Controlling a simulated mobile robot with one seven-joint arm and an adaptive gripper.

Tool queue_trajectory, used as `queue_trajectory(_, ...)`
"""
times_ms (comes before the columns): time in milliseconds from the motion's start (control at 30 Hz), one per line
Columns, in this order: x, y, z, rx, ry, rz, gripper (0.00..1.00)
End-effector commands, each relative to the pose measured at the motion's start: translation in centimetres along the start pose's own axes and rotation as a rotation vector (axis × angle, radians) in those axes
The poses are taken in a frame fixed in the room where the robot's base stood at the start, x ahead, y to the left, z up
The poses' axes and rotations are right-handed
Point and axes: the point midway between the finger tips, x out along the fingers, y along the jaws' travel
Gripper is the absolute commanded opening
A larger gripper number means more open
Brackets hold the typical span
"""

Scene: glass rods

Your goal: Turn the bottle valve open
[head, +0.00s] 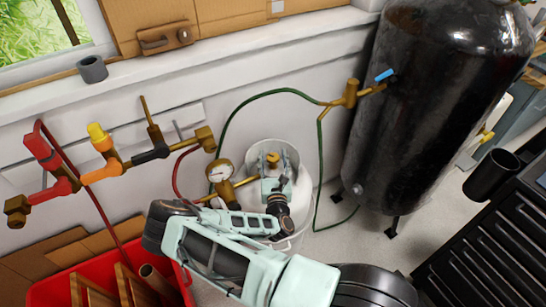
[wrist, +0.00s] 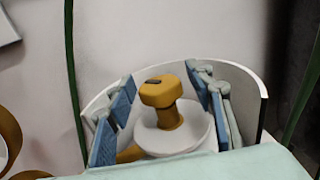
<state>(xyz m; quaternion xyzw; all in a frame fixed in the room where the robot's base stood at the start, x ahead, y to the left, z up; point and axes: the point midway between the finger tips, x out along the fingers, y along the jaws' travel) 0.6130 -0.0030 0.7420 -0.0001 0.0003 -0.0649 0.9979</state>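The bottle (head: 300,215) is a white cylinder on the floor with a raised white collar around its top. Its valve has a brass-yellow knob (head: 272,157), which also shows in the wrist view (wrist: 160,92), upright on a short stem inside the collar. My gripper (head: 275,174) reaches into the collar from the front. In the wrist view my gripper (wrist: 163,84) is open, with one blue-padded finger on each side of the knob. Gaps show between the pads and the knob, so it is not clasped. The valve's lower body is partly hidden.
A pressure gauge (head: 220,171) sits left of the bottle, with a red hose. A green hose (head: 268,94) loops behind it to a large black tank (head: 440,90). Red, orange and black valves (head: 103,150) line the left wall. A red crate (head: 70,292) stands at lower left.

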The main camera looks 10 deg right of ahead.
Motion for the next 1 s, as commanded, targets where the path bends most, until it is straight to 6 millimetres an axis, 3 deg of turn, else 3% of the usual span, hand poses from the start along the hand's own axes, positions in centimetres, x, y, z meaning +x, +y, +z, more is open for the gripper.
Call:
queue_trajectory(367,-0.6,0.0,0.0,0.0,0.0,-0.001,0.51)
queue_trajectory(800,-9.0,0.0,0.0,-0.001,0.001,0.0,0.51)
queue_trajectory(1000,-11.5,0.0,0.0,0.0,0.001,0.0,0.51)
